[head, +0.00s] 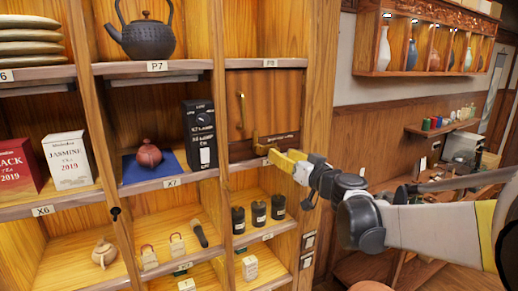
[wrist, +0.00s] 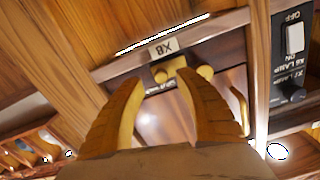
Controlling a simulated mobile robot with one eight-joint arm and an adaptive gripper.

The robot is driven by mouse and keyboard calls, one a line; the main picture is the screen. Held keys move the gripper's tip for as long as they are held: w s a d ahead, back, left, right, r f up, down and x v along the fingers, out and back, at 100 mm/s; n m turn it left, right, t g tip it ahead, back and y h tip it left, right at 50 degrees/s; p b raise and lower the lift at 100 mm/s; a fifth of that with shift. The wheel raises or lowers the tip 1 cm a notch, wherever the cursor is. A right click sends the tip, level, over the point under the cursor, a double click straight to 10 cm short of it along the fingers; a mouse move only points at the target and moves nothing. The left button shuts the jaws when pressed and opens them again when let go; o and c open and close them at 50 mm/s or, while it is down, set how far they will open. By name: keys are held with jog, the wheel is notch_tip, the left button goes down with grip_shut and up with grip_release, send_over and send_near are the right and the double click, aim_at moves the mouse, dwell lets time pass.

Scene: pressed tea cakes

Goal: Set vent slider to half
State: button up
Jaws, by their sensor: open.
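A wooden panel (head: 265,105) closes the compartment at the right of the shelf. Along its lower edge runs a dark strip (head: 281,141) with small lettering, which I take for the vent slider's track. A brass knob (head: 257,146) stands at the strip's left end. My gripper (head: 275,158) is just in front of and below the strip, with its yellow fingers toward the knob. In the wrist view, which is turned over, my gripper (wrist: 160,80) is open, and brass parts (wrist: 174,68) show between and beside its fingertips. I cannot tell whether they touch.
A black switch box (head: 200,136) stands left of the panel, close to the fingers' side in the wrist view (wrist: 291,55). A red teapot (head: 149,154) sits beyond it. Dark canisters (head: 258,213) stand on the shelf below. A vertical handle (head: 241,110) is on the panel.

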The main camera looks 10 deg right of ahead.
aim_at(280, 147)
jog(key=shift+x, duration=1.65)
jog(key=shift+c, duration=0.5)
jog(key=shift+s, duration=0.1)
grip_shut()
jog(key=shift+w+d, duration=0.2)
jog(key=shift+d, duration=0.35)
jog(key=shift+w+d, duration=0.15)
jog(key=shift+d, duration=0.4)
jog(key=shift+w+d+b, duration=0.1)
jog(key=shift+d+b, duration=0.2)
jog(key=shift+d, duration=0.05)
jog(key=shift+o, duration=0.5)
grip_release()
jog(key=shift+a, duration=0.15)
